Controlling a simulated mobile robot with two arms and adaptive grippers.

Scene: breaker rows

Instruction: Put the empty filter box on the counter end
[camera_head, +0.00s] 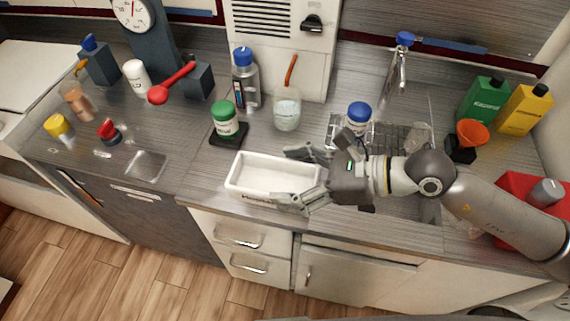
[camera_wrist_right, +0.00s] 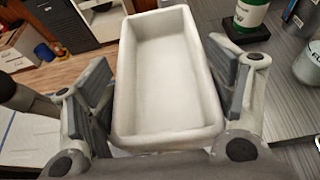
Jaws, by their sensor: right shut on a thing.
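The empty filter box (camera_head: 270,176) is a white, open-topped rectangular tray with nothing inside. In the head view it is at the front edge of the counter (camera_head: 185,155), near the middle. My right gripper (camera_head: 300,175) comes in from the right and is shut on the box, with one finger on each long side. The box also fills the middle of the right wrist view (camera_wrist_right: 168,75), between the two finger pads. I cannot tell whether its underside touches the counter. My left gripper is not in view.
A green-lidded jar (camera_head: 224,120) stands on a black scale behind the box. A beaker (camera_head: 287,110) and a blue-capped bottle (camera_head: 244,78) stand further back. The sink (camera_head: 415,180) lies under my right arm.

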